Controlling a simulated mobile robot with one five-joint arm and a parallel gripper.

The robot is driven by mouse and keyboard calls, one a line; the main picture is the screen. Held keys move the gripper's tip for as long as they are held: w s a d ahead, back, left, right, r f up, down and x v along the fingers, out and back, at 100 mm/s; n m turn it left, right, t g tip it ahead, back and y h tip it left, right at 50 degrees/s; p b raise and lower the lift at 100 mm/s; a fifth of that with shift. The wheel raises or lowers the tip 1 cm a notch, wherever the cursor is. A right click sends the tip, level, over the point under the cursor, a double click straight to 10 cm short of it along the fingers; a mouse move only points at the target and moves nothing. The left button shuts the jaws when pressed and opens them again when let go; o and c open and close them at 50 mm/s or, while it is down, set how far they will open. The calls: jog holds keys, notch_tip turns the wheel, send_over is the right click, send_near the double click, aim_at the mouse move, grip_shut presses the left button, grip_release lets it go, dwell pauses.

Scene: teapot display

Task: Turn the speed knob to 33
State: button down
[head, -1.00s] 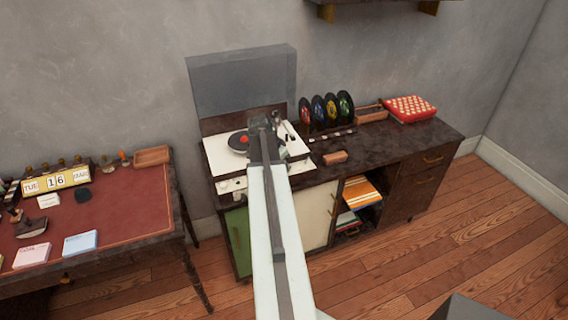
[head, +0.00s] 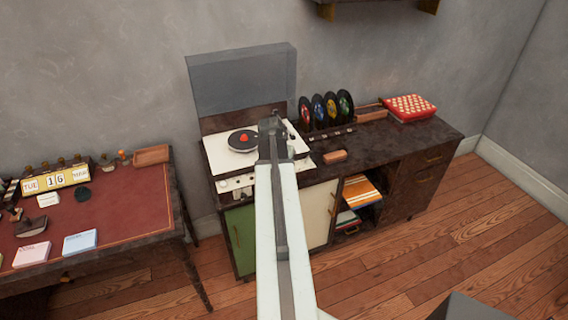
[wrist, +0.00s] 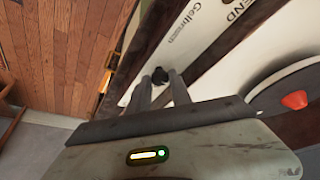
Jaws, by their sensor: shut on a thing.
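The record player (head: 218,150) stands on the dark cabinet with its lid raised. Its white front panel (head: 238,186) carries several small knobs at the left; my arm covers its right part. In the wrist view the panel (wrist: 150,57) bears printed lettering, and a small dark knob (wrist: 159,73) sticks out from it. My gripper (wrist: 161,80) has its two fingers on either side of this knob, shut on it. Its marking and setting cannot be read. In the head view my arm hides the fingertips and this knob.
A black disc with a red centre (head: 244,139) lies on the player; its red part also shows in the wrist view (wrist: 295,100). A record rack (head: 326,108) and small wooden block (head: 335,155) are to the right. A red-topped desk (head: 110,205) stands left.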

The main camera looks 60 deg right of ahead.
jog(key=shift+s, duration=0.1)
jog(key=c, duration=1.5)
grip_release()
jog(key=shift+o, duration=0.2)
jog(key=p+v, duration=0.7)
jog(key=shift+r, duration=0.35)
jog(key=shift+a, duration=0.15)
